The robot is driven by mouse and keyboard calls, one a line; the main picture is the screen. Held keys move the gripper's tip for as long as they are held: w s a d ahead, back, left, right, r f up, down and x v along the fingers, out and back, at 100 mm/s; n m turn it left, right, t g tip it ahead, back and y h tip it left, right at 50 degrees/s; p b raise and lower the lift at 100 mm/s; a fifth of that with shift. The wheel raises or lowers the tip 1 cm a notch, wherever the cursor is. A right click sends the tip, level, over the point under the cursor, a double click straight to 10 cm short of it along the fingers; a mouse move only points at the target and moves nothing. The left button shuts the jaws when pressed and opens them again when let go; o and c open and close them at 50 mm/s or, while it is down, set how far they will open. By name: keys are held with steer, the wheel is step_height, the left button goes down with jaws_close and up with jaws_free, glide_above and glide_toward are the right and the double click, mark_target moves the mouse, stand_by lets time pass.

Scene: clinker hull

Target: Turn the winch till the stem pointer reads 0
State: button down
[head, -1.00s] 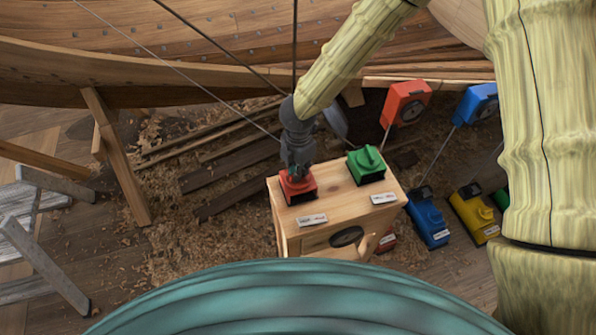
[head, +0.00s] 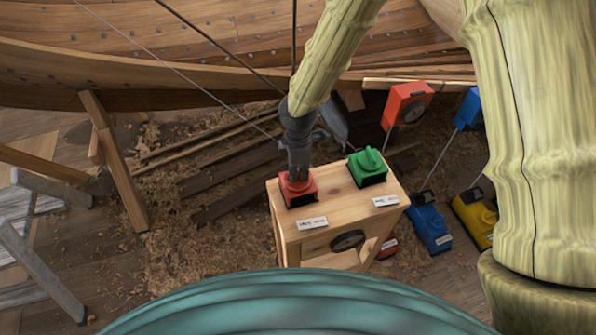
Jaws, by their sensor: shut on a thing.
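Each has a small white label in front, too small to read. My gripper (head: 297,172) points down from above and is shut on the red winch's knob, which the fingers mostly hide. An orange-red box with a round dial (head: 409,103) stands behind on a thin rod. I cannot tell which dial is the stem pointer, nor read it.
A wooden hull (head: 190,65) runs across the back, with taut lines above. Blue (head: 430,225) and yellow (head: 474,215) devices stand right of the box. A grey trestle (head: 40,240) is at the left. Shavings and planks cover the floor between.

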stand_by(0.4)
steer(key=c, duration=1.5)
jaws_free()
steer(key=shift+r, duration=0.1)
step_height(320, 180, up, 12)
steer(key=shift+f, duration=0.1)
steer(key=shift+a, duration=0.1)
